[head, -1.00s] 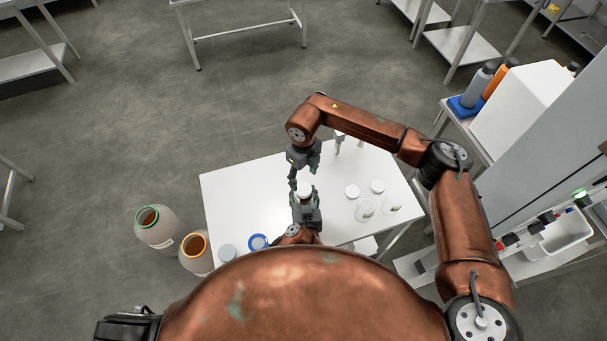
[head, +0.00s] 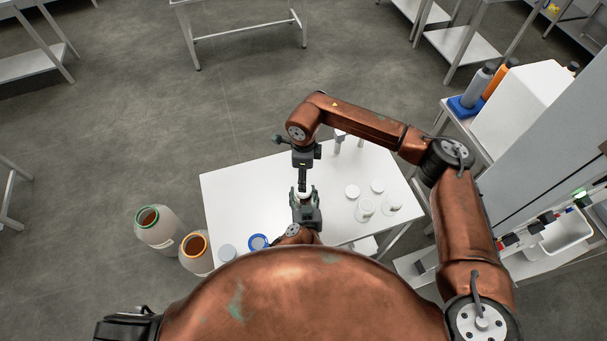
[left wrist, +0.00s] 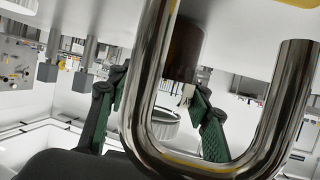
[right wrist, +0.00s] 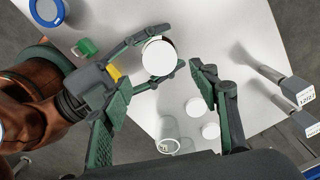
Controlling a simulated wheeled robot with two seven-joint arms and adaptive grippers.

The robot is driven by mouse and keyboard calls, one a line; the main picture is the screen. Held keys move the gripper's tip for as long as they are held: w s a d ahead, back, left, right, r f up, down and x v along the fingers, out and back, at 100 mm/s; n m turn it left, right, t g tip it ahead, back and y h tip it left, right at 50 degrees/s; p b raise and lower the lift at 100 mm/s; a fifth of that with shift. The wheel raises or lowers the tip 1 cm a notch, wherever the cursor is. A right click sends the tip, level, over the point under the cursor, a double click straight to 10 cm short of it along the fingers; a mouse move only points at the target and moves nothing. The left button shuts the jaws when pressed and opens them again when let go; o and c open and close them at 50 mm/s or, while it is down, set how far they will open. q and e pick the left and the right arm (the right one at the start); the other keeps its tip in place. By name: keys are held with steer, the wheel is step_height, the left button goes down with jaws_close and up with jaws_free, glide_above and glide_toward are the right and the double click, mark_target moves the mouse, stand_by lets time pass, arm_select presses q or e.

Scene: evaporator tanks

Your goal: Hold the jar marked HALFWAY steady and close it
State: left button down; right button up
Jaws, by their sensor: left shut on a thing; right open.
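My left gripper (head: 305,208) is shut on a jar at the near middle of the white table. A white round lid (right wrist: 158,57) covers the jar's top between the left fingers in the right wrist view; it shows as a small white patch (head: 304,191) in the head view. How firmly the lid sits cannot be told, and no HALFWAY marking is readable. My right gripper (right wrist: 165,115) is open, its fingers apart with nothing between them. In the head view the right gripper (head: 303,185) points down just above the lid. The left fingers (left wrist: 165,110) partly show in the left wrist view.
On the white table (head: 240,195) stand clear glassware (head: 365,209) and loose white lids (head: 352,191), right of the held jar. A blue ring-shaped piece (head: 258,242) lies near left. Large jugs (head: 158,228) stand on the floor at left. The table's far left is clear.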

step_height(320, 180, down, 8)
steer(key=shift+r, duration=0.1)
stand_by(0.4)
steer(key=shift+c, duration=0.6)
steer(key=c, duration=1.1)
steer(key=o, duration=1.4)
steer(key=shift+c, duration=0.2)
steer(key=shift+r, duration=0.15)
step_height(320, 180, up, 12)
